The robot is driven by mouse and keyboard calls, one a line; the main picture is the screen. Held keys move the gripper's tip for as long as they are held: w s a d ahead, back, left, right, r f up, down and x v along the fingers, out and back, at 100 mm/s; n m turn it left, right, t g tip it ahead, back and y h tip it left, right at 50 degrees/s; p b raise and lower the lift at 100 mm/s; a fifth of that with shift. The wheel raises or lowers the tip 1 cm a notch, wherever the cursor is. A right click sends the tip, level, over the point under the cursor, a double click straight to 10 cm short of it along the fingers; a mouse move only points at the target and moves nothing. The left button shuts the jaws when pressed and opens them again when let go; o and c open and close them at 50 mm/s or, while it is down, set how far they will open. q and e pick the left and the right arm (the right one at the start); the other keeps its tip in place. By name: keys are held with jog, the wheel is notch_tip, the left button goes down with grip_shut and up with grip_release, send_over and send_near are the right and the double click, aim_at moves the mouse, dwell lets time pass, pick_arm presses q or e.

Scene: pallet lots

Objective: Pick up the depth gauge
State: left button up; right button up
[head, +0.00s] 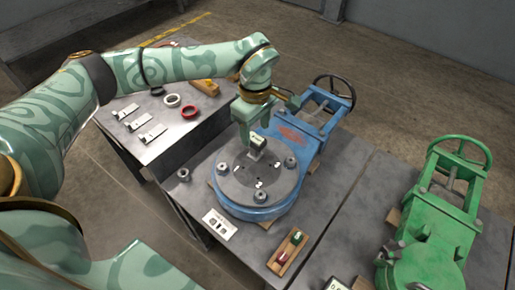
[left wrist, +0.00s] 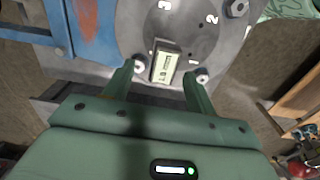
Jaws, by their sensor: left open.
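The depth gauge (head: 257,142), a small grey block with a pale display, stands on the round grey flange (head: 238,187) of the blue valve (head: 292,150). In the left wrist view the gauge (left wrist: 165,66) shows its lit display between the fingertips. My left gripper (head: 248,140) is open, reaching down from above at the gauge. In the left wrist view its two fingers (left wrist: 160,72) lie on either side of the gauge with gaps visible; I cannot tell how deep they reach. My right gripper is not in view.
Bolts with nuts (head: 290,163) rise around the flange. A wooden tray (head: 288,252) with red and green pieces and a white card (head: 219,224) lie in front. A green valve (head: 430,235) stands at right. The left table (head: 150,155) holds rings and small gauges on cards.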

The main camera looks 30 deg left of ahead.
aim_at(255, 138)
pick_arm(q)
jog(key=f+b, duration=0.1)
jog(key=f, duration=0.1)
jog(key=f+b, duration=0.2)
jog(key=f, duration=0.1)
jog(key=shift+s+f, duration=0.2)
jog(key=shift+f, duration=0.15)
jog(key=shift+s+d+r, duration=0.1)
jog(key=shift+r, duration=0.1)
jog(key=shift+c, duration=0.3)
jog(key=c, duration=1)
grip_shut()
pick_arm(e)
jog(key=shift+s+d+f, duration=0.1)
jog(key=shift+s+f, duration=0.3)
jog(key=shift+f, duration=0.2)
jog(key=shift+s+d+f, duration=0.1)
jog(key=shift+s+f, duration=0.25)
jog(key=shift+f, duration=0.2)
pick_arm(q)
jog(key=shift+r, duration=0.1)
